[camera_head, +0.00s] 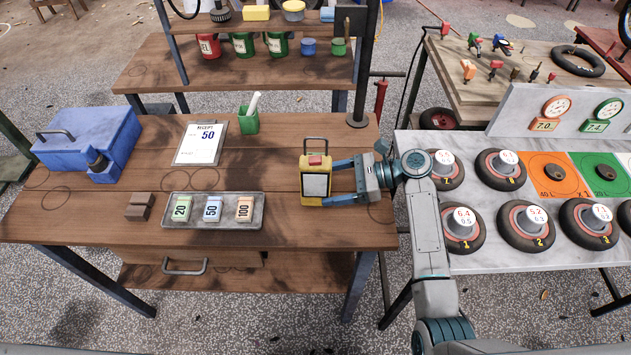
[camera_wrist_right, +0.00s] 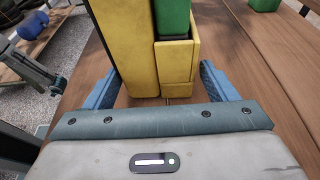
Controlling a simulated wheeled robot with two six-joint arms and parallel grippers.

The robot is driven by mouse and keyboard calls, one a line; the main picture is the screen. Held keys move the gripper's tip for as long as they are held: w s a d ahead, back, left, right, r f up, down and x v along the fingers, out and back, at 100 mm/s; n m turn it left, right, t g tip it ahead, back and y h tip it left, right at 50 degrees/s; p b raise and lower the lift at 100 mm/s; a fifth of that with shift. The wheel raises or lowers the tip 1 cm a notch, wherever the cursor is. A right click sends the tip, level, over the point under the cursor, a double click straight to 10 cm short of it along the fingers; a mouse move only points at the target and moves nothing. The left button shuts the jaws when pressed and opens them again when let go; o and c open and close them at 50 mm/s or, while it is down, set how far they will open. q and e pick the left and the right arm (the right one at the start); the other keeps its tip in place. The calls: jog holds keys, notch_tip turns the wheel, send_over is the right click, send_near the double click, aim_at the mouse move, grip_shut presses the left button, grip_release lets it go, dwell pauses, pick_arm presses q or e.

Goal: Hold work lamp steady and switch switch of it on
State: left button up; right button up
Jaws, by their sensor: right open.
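The yellow work lamp (camera_head: 316,187) stands upright near the right end of the wooden table, with a dark handle on top and a pale front panel. Its red switch (camera_head: 315,160) sits on the upper part below the handle. My right gripper (camera_head: 345,179) reaches in from the right, low at the lamp. In the right wrist view its open blue fingers (camera_wrist_right: 158,88) lie on either side of the yellow lamp body (camera_wrist_right: 132,45), with a gap visible at the right finger. My left gripper does not show in the head view.
A tray (camera_head: 182,220) with several numbered blocks, a brown block (camera_head: 139,206), a clipboard (camera_head: 201,144), a green cup (camera_head: 249,120) and a blue toolbox (camera_head: 88,139) share the table. A dark post (camera_head: 362,80) rises behind the lamp. A marble-topped table (camera_head: 560,250) with wheels stands right.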

aim_at(321, 186)
jog(key=shift+a+p, duration=0.3)
jog(key=shift+a, duration=0.7)
jog(key=shift+s+a+f, duration=0.1)
jog(key=shift+a, duration=0.2)
jog(key=shift+a+f, duration=0.15)
jog(key=shift+a, duration=0.1)
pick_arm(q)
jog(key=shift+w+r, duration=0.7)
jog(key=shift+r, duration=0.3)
